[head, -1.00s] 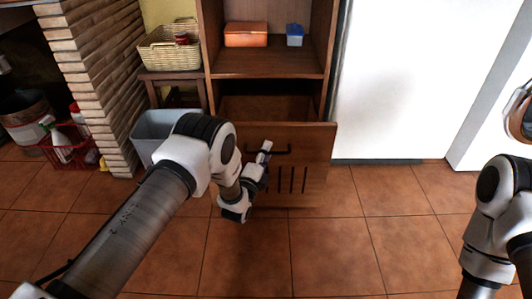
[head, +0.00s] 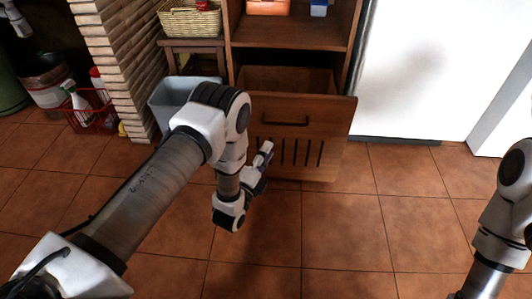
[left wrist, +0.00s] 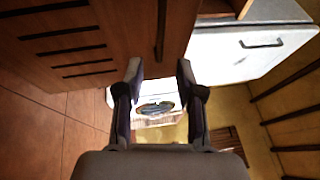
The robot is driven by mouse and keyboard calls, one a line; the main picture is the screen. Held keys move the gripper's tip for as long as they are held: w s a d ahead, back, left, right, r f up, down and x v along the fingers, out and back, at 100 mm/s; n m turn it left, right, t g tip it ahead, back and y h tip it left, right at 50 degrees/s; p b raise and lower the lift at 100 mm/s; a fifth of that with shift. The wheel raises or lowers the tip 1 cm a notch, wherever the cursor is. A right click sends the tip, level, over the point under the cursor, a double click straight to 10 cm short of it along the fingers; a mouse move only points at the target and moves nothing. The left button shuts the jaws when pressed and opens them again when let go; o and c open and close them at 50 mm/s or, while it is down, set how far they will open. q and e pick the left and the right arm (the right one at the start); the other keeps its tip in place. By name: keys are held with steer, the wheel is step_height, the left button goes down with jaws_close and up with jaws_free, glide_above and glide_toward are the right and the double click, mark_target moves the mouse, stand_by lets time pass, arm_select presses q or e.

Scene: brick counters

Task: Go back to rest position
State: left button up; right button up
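My left gripper (head: 262,160) is in front of the slatted wooden drawer (head: 290,150) of the cabinet, to the left of its dark handle (head: 286,119). The drawer is pulled out and its inside shows from above. In the left wrist view my left gripper (left wrist: 157,72) has its two fingers apart with nothing between them. The slatted drawer front (left wrist: 75,45) fills the upper left there. My right arm shows at the right edge of the head view, but its gripper is out of view.
A grey bin (head: 175,98) stands left of the drawer. A wicker basket (head: 190,20) is on a small table. An orange box (head: 267,6) and a blue box (head: 319,8) are on the cabinet shelf. A red crate (head: 92,112) stands at left. The tiled floor (head: 340,225) in front is clear.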

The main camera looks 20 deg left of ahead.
arm_select(q)
steer(key=s+a+f+n+g+y+p, duration=0.15)
steer(key=s+f+n+g, duration=0.25)
steer(key=s+n+g, duration=0.55)
steer(key=s+a+f+n+g+p, duration=0.1)
steer(key=s+f+n+g+p, duration=0.2)
steer(key=s, duration=1.1)
steer(key=s+a+f+n+g+y, duration=0.1)
steer(key=s+f+n+g, duration=0.3)
steer(key=s+n+g, duration=0.6)
step_height(320, 180, up, 38)
steer(key=s+m+t+p, duration=0.1)
steer(key=m+t+p, duration=0.1)
steer(key=p, duration=3.6)
steer(key=shift+s+a+t, duration=0.2)
steer(key=shift+t, duration=0.15)
steer(key=shift+r, duration=0.15)
